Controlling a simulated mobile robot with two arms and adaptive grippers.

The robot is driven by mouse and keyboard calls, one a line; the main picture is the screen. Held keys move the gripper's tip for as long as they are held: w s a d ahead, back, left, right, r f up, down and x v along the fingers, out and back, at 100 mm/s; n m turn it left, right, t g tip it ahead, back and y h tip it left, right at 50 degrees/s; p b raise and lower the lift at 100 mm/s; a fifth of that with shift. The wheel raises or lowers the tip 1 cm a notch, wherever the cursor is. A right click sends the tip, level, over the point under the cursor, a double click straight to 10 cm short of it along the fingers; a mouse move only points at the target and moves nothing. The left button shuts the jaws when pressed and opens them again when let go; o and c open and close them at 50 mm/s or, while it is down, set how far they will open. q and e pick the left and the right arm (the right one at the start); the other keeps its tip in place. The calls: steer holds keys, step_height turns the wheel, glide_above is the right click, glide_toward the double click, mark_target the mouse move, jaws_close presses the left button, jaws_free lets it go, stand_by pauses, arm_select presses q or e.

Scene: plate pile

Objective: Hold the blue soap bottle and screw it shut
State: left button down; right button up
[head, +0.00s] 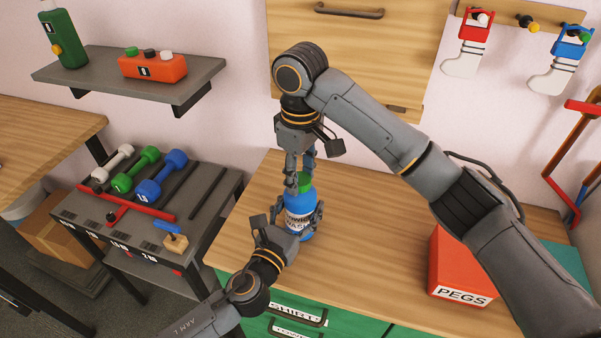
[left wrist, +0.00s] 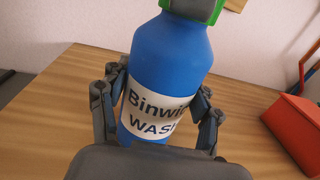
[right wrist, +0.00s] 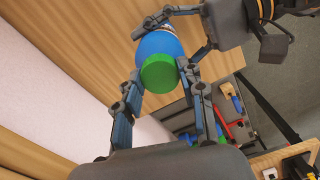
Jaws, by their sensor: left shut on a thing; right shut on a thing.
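The blue soap bottle (head: 302,206) stands upright on the wooden worktop (head: 370,240); its white label shows in the left wrist view (left wrist: 155,108). My left gripper (head: 296,218) is shut around the bottle's body, one finger on each side. The green cap (head: 305,183) sits at the top of the bottle. My right gripper (head: 303,176) points down from above and is shut on the cap. In the right wrist view the green cap (right wrist: 158,73) lies between its fingers. How tightly the cap is seated on the neck cannot be told.
A red pegs box (head: 462,265) stands right of the bottle. A rack with dumbbells (head: 135,180) is at the left, below a grey shelf (head: 100,68) holding a green bottle and an orange box. Stockings (head: 468,55) hang at the upper right. The worktop around the bottle is clear.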

steer(key=m, duration=0.4)
steer(key=shift+m, duration=0.3)
steer(key=m, duration=0.8)
steer(key=shift+m, duration=0.4)
steer(key=m, duration=0.5)
steer(key=o, duration=1.4)
steer(key=shift+c, duration=0.2)
step_height(320, 180, up, 12)
